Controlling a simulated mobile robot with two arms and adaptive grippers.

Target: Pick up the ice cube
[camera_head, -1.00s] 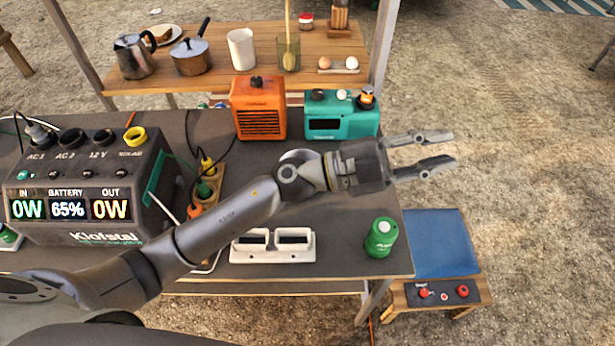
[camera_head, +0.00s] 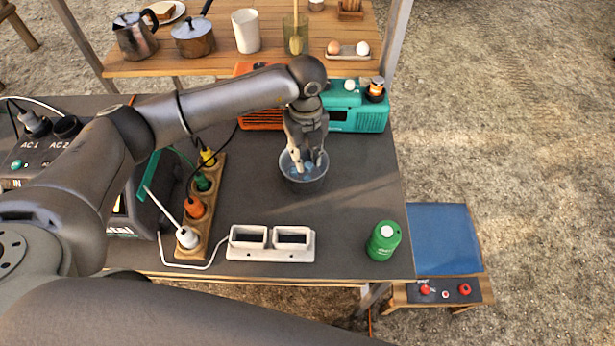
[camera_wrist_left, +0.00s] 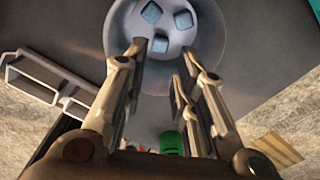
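A small grey bucket (camera_head: 304,183) stands on the dark table, with pale blue ice cubes inside. In the left wrist view the round bucket (camera_wrist_left: 208,50) holds three bluish ice cubes (camera_wrist_left: 160,44), lying apart on its floor. My left gripper (camera_head: 309,160) points down at the bucket, its fingertips at or just inside the mouth; the exact depth is hard to tell. In the left wrist view its fingers (camera_wrist_left: 162,55) are spread with nothing between them, and the nearest cube shows just past the tips. My right gripper is not in view.
A teal radio (camera_head: 358,118) and an orange heater (camera_head: 262,120) stand close behind the bucket. A power strip (camera_head: 207,205) lies left, a white two-slot holder (camera_head: 270,245) in front, and a green canister (camera_head: 383,241) front right. The table right of the bucket is clear.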

